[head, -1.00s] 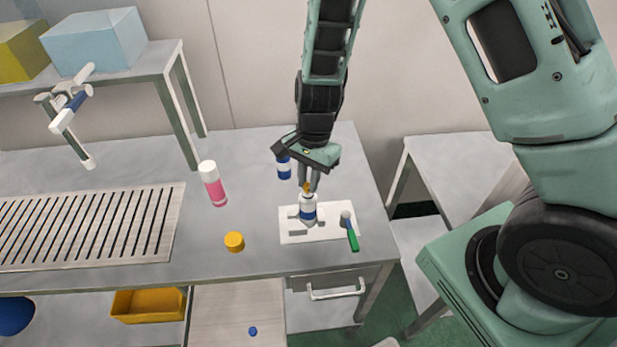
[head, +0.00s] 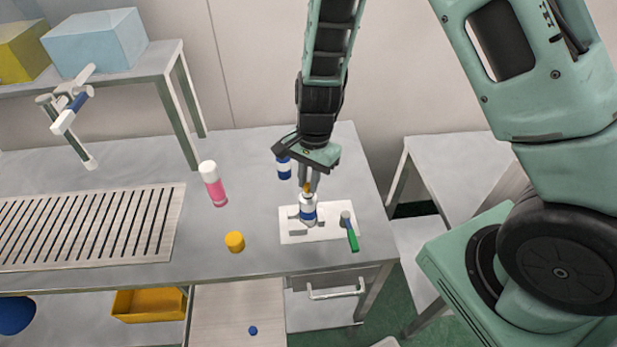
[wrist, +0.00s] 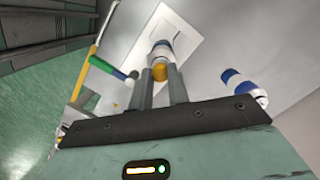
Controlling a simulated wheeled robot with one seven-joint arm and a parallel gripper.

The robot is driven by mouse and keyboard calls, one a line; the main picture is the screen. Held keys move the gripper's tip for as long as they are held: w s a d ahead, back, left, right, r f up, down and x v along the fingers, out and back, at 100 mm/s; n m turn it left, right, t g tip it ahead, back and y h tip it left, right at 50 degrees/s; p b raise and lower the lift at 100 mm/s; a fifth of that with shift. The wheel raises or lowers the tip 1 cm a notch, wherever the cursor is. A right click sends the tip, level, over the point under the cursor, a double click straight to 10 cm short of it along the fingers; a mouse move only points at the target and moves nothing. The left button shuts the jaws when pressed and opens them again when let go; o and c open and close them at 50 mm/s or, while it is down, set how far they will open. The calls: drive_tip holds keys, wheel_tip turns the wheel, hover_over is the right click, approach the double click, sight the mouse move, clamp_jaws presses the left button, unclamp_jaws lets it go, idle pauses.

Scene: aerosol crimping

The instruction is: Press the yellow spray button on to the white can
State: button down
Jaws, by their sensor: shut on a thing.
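The white can (head: 308,207) with a blue band stands upright on a white board on the table. It also shows in the wrist view (wrist: 162,49), just beyond my fingertips. My gripper (head: 308,184) points down over the can and is shut on the yellow spray button (wrist: 159,72), which shows as a small yellow piece between the fingers. The button is at the top of the can; I cannot tell whether it is seated or only touching.
A green-handled tool (head: 351,234) lies at the board's right. A blue-and-white can (head: 284,168) stands behind, a pink can (head: 214,185) and a yellow cap (head: 235,242) to the left. A slatted grate (head: 90,225) covers the table's left. The white board (head: 290,233) has bare room in front.

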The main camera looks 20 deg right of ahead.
sight(308, 184)
drive_tip(key=c, duration=0.7)
unclamp_jaws()
drive_tip(key=shift+r+p, duration=3.25)
drive_tip(key=shift+r, duration=0.3)
clamp_jaws()
